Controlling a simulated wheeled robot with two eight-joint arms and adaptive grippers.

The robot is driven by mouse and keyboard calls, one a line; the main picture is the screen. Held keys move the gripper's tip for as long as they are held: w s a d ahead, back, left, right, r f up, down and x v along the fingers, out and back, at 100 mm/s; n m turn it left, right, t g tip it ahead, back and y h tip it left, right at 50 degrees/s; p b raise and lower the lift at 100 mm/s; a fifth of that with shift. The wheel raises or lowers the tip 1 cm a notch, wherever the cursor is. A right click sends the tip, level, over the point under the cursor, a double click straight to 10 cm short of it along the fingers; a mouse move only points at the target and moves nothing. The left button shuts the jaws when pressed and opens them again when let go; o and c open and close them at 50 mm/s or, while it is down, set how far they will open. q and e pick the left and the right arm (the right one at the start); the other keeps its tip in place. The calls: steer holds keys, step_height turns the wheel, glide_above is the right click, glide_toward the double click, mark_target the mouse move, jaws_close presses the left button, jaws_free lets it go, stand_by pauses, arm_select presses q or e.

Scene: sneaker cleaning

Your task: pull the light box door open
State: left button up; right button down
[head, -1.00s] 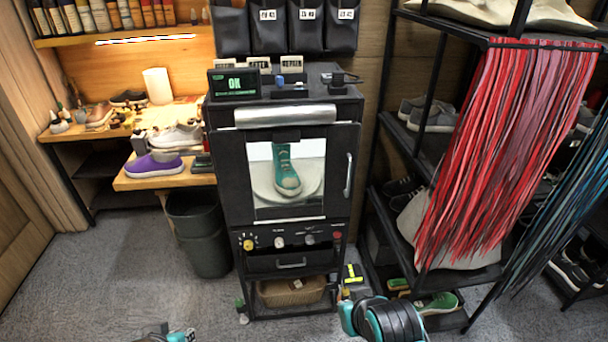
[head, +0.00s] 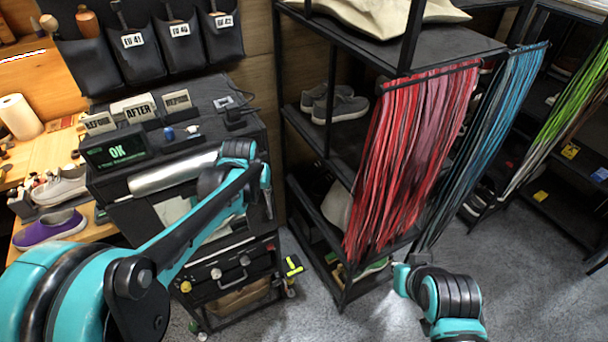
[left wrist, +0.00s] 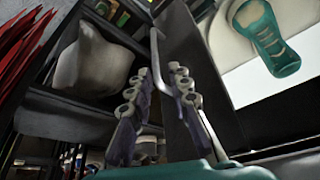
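The black light box (head: 125,215) stands left of centre in the head view, its front largely hidden behind my left arm. Its door looks closed. The grey bar handle (left wrist: 208,128) shows in the left wrist view, running close along the right finger. My left gripper (left wrist: 159,78) has its two fingers apart, with the handle at or just beyond them; I cannot tell whether they touch it. In the head view the left gripper (head: 267,190) is at the door's right edge, mostly hidden by the wrist.
An open shoe rack (head: 300,195) with red strips (head: 415,150) stands close to the right of the box. My right forearm shows low at right. Grey floor (head: 530,290) is clear at lower right. A workbench (head: 50,160) with shoes is at left.

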arm_select(q)
steer(key=x, duration=0.2)
steer(key=b+x, duration=0.1)
steer(key=x, duration=0.2)
steer(key=b+x, duration=0.1)
steer(key=x, duration=0.2)
steer(key=shift+w+d, duration=0.4)
steer(key=shift+r, duration=0.1)
jaws_close()
